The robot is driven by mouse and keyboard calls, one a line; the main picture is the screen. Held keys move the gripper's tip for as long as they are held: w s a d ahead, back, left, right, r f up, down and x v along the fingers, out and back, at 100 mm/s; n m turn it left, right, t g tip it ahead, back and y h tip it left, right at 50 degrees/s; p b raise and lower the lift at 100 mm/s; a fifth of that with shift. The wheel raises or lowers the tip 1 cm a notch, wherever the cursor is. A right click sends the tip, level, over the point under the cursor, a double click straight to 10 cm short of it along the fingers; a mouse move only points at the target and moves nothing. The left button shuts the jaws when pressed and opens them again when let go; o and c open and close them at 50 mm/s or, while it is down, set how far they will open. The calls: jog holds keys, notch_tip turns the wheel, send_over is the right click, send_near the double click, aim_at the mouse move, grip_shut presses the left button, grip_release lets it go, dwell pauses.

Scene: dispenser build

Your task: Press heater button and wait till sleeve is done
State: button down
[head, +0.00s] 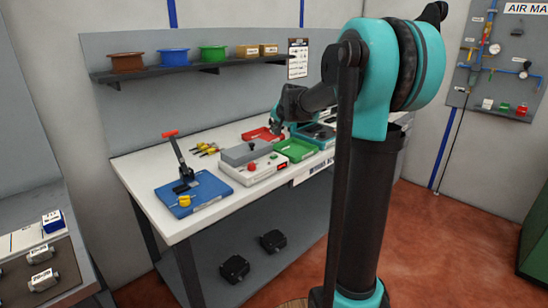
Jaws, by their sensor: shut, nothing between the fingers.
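The heater (262,175) is a white box with a grey block (246,152) on top, on the white workbench (215,223). A red button (251,167) sits on its front left, and a small dark display with red marks is at its right end. My gripper (277,130) is shut and empty. In the picture it appears above and behind the heater, near the red tray (258,134), and looks apart from the button. My arm hides part of the bench's right side. No sleeve can be made out at this size.
A blue base (212,199) with an upright lever press stands left of the heater. Yellow-handled tools (205,149) lie behind. A green tray (294,150) is close on the heater's right. A shelf (190,70) with spools hangs above.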

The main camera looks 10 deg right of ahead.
aim_at(275, 157)
jog(key=shift+f, duration=4.2)
jog(key=shift+f, duration=0.1)
jog(key=shift+f, duration=0.3)
jog(key=shift+f, duration=0.45)
jog(key=shift+r, duration=0.85)
jog(key=shift+r, duration=0.1)
jog(key=shift+r, duration=2.45)
